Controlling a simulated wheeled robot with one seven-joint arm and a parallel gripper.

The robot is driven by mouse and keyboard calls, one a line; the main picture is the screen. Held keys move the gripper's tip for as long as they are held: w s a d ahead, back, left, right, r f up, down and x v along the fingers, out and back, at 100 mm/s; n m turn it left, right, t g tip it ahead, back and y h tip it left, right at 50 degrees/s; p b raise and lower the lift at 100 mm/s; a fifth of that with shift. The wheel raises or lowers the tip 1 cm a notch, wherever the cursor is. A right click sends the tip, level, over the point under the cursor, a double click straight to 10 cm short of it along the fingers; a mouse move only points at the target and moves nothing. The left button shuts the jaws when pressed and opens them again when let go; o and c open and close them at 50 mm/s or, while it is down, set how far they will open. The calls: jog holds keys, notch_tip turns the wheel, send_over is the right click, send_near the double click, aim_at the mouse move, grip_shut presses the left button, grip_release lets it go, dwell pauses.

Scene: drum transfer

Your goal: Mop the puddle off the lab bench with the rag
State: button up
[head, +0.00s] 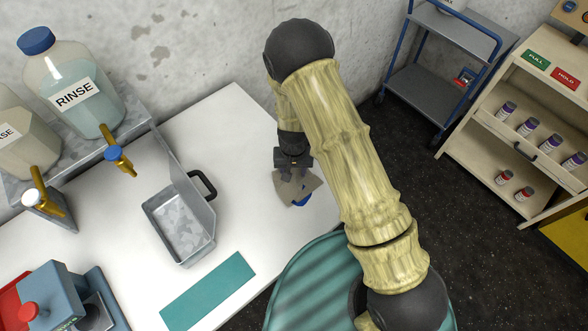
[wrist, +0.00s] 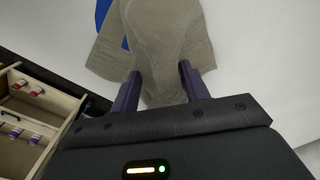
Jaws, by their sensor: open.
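The grey-brown rag (head: 296,187) lies crumpled on the white bench, near its right end. In the wrist view the rag (wrist: 150,35) has a raised fold running between my fingers. A blue patch (head: 302,201), which looks like the puddle, shows at the rag's near edge; the rag hides the rest of it. The blue also shows in the wrist view (wrist: 103,12). My gripper (head: 291,172) points down over the rag. It is open, with one finger on each side of the fold; I cannot tell whether they touch it.
A grey metal bin (head: 180,225) with a black handle stands left of the rag. A teal mat (head: 208,290) lies at the bench's front. A cart (head: 440,70) and a vial cabinet (head: 525,125) stand right.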

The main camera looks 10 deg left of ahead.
grip_shut()
jog(key=shift+r, duration=0.2)
